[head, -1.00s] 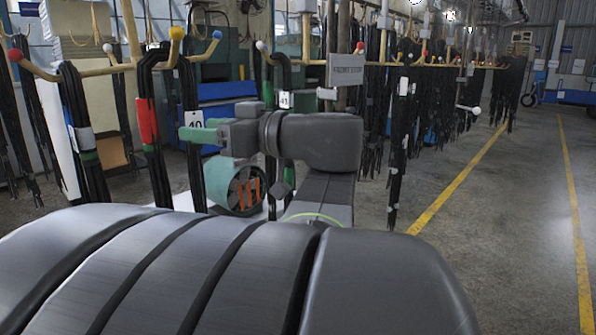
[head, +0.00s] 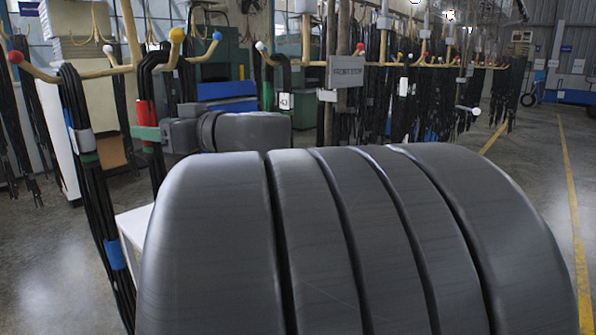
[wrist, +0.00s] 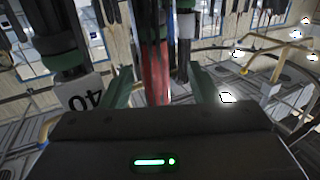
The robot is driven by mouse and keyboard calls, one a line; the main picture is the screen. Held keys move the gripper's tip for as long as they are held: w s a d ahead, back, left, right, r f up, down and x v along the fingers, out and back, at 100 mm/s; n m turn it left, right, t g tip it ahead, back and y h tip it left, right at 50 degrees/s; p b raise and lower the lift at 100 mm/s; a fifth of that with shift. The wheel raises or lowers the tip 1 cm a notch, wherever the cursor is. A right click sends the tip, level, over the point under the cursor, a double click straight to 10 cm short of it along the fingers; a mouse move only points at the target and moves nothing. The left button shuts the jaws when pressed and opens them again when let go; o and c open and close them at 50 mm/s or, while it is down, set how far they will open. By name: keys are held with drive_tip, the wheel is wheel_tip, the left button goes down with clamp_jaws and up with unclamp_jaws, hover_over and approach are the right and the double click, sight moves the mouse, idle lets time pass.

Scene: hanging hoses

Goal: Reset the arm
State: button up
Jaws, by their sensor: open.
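My gripper (head: 147,133) shows at the left of the head view, mostly as a green finger beside a hanging bundle of black hoses with a red band (head: 146,112). In the wrist view my gripper (wrist: 162,85) has two green fingers well apart. A red-banded hose (wrist: 154,62) hangs beyond and between them in the picture; I cannot tell how far away it is. A white tag reading 40 (wrist: 82,95) shows upside down at the left, next to a dark hose bundle. My large ribbed grey arm link hides the lower middle of the head view.
Wooden hooks with coloured ball tips (head: 176,35) carry hoses on the left. A hose bundle with a blue band (head: 115,254) hangs in front. A tag reading 43 (head: 285,101) and a grey sign (head: 345,71) are further back. Open floor with yellow lines (head: 570,190) lies right.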

drive_tip(key=shift+a, duration=0.3)
drive_tip(key=shift+d, duration=0.15)
